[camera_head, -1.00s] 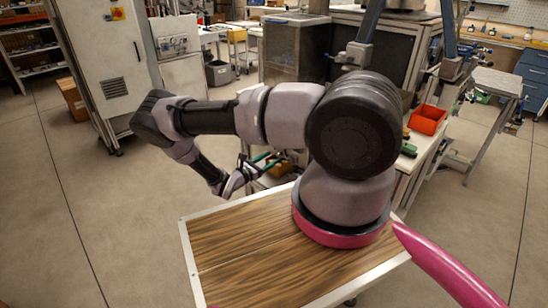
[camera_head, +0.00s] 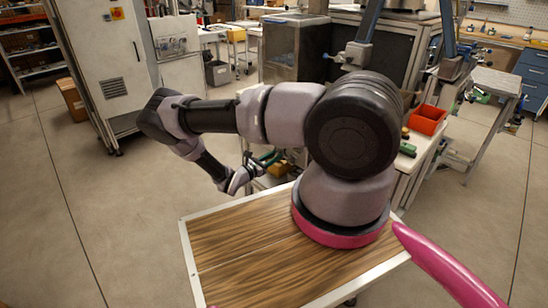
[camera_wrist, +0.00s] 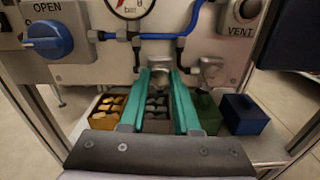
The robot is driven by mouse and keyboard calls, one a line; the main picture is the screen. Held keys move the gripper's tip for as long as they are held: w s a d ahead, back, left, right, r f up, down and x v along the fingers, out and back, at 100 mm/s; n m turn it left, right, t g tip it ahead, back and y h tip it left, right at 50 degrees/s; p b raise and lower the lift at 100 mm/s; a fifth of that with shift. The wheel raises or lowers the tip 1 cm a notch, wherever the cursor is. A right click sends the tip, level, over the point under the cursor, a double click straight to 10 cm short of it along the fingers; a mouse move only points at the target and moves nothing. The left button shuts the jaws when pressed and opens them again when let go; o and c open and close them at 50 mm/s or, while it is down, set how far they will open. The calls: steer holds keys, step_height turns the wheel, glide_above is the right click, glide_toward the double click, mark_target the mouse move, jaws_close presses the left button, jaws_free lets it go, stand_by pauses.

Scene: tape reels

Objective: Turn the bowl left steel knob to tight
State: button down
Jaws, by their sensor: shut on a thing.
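In the wrist view, my gripper (camera_wrist: 161,76) has its two long teal fingers on either side of the left steel knob (camera_wrist: 159,62), which sits low on a grey panel. The fingertips close on the knob's sides and partly hide it. A second steel knob (camera_wrist: 211,72) stands to the right, apart from the fingers. In the head view my gripper (camera_head: 266,160) reaches in beside the bench, and the knob there is too small to make out.
Below are yellow, grey and green bins and a blue bin (camera_wrist: 244,114). A red bin (camera_head: 427,120) stands on the bench.

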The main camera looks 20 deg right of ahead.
steer(key=m, duration=0.3)
steer(key=shift+m, duration=0.4)
steer(key=m, duration=0.3)
steer(key=shift+m, duration=0.3)
steer(key=m, duration=0.3)
steer(key=shift+m, duration=1.9)
steer(key=c, duration=0.6)
jaws_free()
